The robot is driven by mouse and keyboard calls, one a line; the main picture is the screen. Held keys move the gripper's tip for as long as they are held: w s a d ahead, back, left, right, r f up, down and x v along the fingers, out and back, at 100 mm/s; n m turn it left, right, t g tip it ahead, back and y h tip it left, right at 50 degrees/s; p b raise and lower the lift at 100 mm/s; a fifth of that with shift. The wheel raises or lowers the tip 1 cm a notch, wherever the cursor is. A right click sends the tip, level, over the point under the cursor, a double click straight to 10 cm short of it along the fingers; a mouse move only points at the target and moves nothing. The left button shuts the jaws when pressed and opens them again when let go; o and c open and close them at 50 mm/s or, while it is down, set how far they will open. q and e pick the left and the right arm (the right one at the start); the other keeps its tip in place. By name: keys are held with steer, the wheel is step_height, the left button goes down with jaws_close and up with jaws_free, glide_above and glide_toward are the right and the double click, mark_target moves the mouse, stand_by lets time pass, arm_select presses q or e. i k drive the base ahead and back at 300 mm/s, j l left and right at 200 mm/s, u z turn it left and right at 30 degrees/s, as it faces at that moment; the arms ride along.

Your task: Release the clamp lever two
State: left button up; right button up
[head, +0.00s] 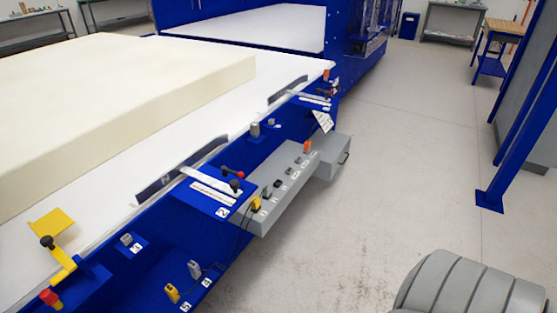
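The clamp with the number 2 label (222,211) sits on the blue front edge of the machine, near the middle of the head view. Its white arm (205,181) reaches over the white bed to a dark curved bar (182,170). A short red lever with a dark end (232,172) lies at the outer end of the arm, with a black knob (235,185) just below it. The foam block (130,105) lies on the bed, apart from the bar.
A grey control box (290,180) with switches juts out right of the clamp. A similar clamp (290,90) stands farther along the edge. A yellow clamp (52,225) is at the near left. The concrete floor (410,140) to the right is mostly clear, with a blue post beyond.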

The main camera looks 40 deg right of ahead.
mark_target(225, 172)
steer(key=z, duration=1)
